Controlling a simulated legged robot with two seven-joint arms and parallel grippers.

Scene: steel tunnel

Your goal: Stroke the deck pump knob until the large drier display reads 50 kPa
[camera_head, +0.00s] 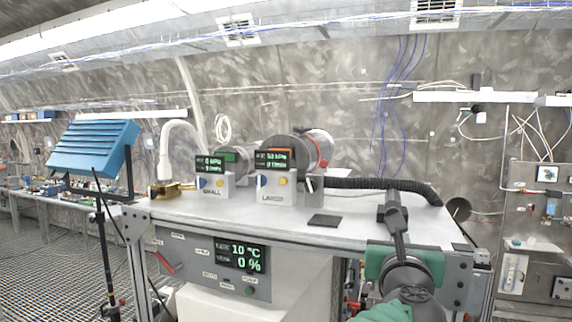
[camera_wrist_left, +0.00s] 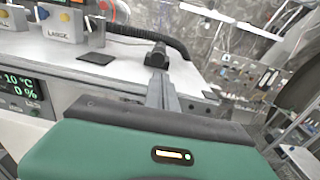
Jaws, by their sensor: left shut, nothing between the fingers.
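The large drier (camera_head: 277,190), labelled LARGE, stands on the bench deck with its small black display (camera_head: 273,159) on top. The display's green top line looks like fifty-something kPa, but the last digit is too small to be sure of. My left gripper (camera_head: 394,202) reaches over the deck's right part, shut and empty, its fingers pointing away from me. Its green body fills the bottom of the left wrist view, with the dark fingertips (camera_wrist_left: 157,55) beyond it. A dark square (camera_head: 381,214) shows beside the fingertips. I cannot make out the pump knob. My right gripper is out of view.
The small drier (camera_head: 213,186) stands left of the large one. A black ribbed hose (camera_head: 375,183) runs behind my fingers. A flat dark pad (camera_head: 325,220) lies on the deck. A front panel (camera_head: 240,258) shows 10 °C and 0 %.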

